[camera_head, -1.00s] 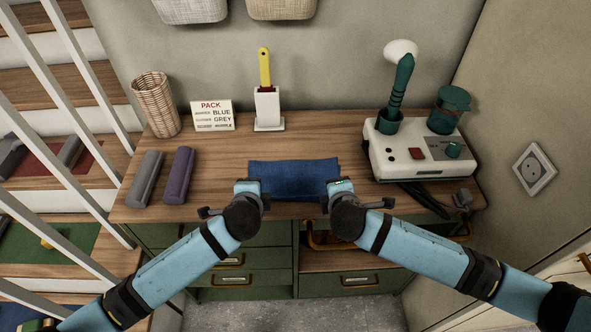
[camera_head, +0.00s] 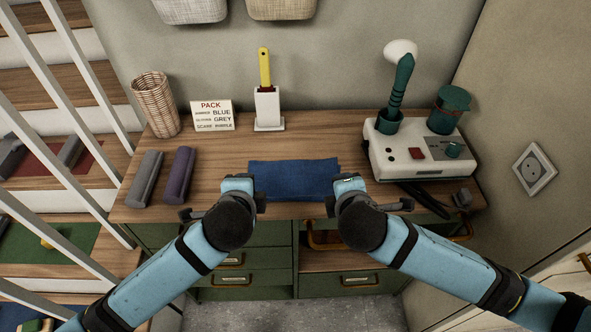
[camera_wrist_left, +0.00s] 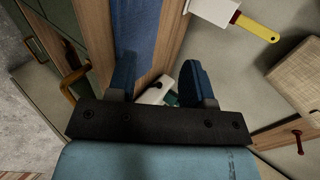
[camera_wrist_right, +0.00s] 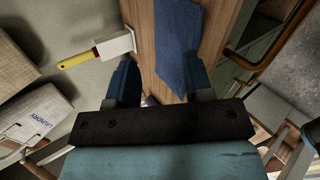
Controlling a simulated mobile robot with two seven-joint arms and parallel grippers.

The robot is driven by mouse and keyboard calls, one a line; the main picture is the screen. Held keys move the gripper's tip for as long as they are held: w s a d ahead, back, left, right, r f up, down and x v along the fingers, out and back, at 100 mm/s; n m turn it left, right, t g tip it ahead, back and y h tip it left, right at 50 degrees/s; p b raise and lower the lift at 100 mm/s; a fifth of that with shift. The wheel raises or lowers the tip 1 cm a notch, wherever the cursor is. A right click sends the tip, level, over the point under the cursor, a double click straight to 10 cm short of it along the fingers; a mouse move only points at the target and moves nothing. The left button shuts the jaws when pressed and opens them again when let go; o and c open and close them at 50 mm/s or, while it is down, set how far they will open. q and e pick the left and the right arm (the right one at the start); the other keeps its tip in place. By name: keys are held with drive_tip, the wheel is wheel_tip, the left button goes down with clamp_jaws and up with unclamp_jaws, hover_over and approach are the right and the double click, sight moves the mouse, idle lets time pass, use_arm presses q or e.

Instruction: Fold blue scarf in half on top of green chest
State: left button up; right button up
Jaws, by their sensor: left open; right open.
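The blue scarf (camera_head: 293,178) lies flat as a neat rectangle on the wooden top (camera_head: 225,155) of the green chest (camera_head: 345,280), near its front edge. It also shows in the left wrist view (camera_wrist_left: 135,30) and in the right wrist view (camera_wrist_right: 177,45). My left gripper (camera_head: 248,186) is open and empty above the scarf's left front corner. My right gripper (camera_head: 341,185) is open and empty by its right front corner. Both show spread fingers in the left wrist view (camera_wrist_left: 158,78) and right wrist view (camera_wrist_right: 160,80). The grippers hide the scarf's front corners.
Grey (camera_head: 145,179) and purple (camera_head: 179,175) rolls lie left on the top. Behind stand a wicker basket (camera_head: 156,105), a "PACK" card (camera_head: 212,115) and a white holder (camera_head: 268,108) with a yellow-handled tool. A white device (camera_head: 418,153) stands right. A stair railing borders the left.

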use_arm(q)
drive_tip(key=shift+f, duration=0.1)
idle(0.3)
use_arm(e)
drive_tip(key=s+a+f+m+g+y+p, duration=0.1)
drive_tip(key=s+f+m+y+p, duration=0.4)
drive_tip(key=m, duration=0.3)
use_arm(q)
drive_tip(key=s+a+f+n+h+p, duration=0.1)
drive_tip(key=s+a+f+n+p, duration=0.1)
drive_tip(key=s+a+f+n, duration=0.2)
drive_tip(key=s+a+f+n+h+p, duration=0.2)
drive_tip(key=s+a+f+n, duration=0.3)
drive_tip(key=s+n, duration=0.5)
drive_tip(key=shift+s+a+f+n+p, duration=0.35)
drive_tip(key=shift+s+f, duration=0.4)
drive_tip(key=shift+s, duration=0.45)
use_arm(e)
drive_tip(key=s+d+f+m+h, duration=0.1)
drive_tip(key=s+d+f+m, duration=0.1)
drive_tip(key=s+d+m, duration=0.2)
drive_tip(key=s+d+f+m+t, duration=0.1)
drive_tip(key=s+d+f+m, duration=0.2)
drive_tip(key=s+d+m, duration=0.2)
drive_tip(key=shift+s+d+f+h, duration=0.4)
drive_tip(key=shift+s+d, duration=0.35)
drive_tip(key=shift+s, duration=0.45)
drive_tip(key=shift+a, duration=0.1)
